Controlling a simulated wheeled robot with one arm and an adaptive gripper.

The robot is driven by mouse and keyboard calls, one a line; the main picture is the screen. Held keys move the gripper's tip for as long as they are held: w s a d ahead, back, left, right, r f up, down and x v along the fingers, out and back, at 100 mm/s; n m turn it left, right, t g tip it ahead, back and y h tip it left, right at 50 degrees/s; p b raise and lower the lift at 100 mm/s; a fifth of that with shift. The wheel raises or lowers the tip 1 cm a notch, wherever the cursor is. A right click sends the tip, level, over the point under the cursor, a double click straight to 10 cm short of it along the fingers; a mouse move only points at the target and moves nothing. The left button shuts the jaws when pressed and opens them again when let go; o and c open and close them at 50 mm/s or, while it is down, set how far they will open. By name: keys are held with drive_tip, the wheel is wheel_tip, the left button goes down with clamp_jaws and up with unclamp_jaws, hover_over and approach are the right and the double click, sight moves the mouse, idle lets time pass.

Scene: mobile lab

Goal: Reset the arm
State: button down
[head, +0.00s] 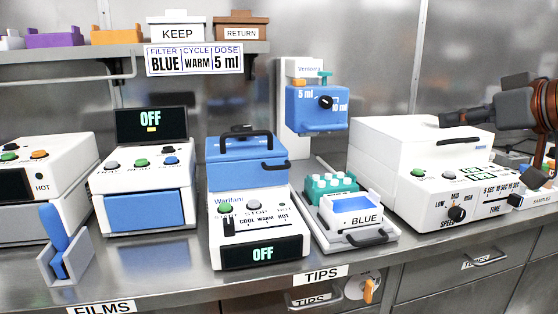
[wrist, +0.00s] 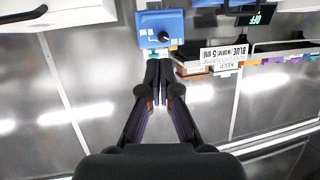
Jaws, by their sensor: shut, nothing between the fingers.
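My gripper (head: 448,118) is at the right of the head view, above the white machine with the speed and time dials (head: 398,150). In the wrist view my gripper (wrist: 159,66) points up the picture with its two fingers together and nothing between them. The wrist view appears upside down, with a blue dispenser head (wrist: 162,28) beyond the fingertips. That blue dispenser (head: 317,108) hangs on a white stand in the head view. My gripper is apart from it.
A steel bench (head: 150,270) carries a blue-lidded device (head: 255,225) reading OFF, another OFF unit (head: 145,190), a HOT unit (head: 40,175), a teal rack (head: 332,184) and a BLUE box (head: 358,210). A shelf (head: 110,55) holds KEEP (head: 178,32) and RETURN (head: 242,31) bins.

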drive_tip(key=s+a+f+g+p, duration=0.3)
drive_tip(key=a+g+p, duration=0.1)
drive_tip(key=a+p, duration=0.35)
drive_tip(key=s+a+f+g+p, duration=0.2)
drive_tip(key=a+f+g+p, duration=0.15)
drive_tip(key=a+p, duration=0.4)
drive_tip(key=s+f+m+g+h+p, duration=0.1)
drive_tip(key=s+g+p, duration=0.3)
drive_tip(key=s, duration=0.5)
drive_tip(key=s+f+m+g+h+p, duration=0.2)
drive_tip(key=s+f+g+h+p, duration=0.1)
drive_tip(key=s+p, duration=0.6)
drive_tip(key=shift+s+f+g+h, duration=0.35)
drive_tip(key=shift+s+f+h, duration=0.05)
drive_tip(key=shift+s+f, duration=0.1)
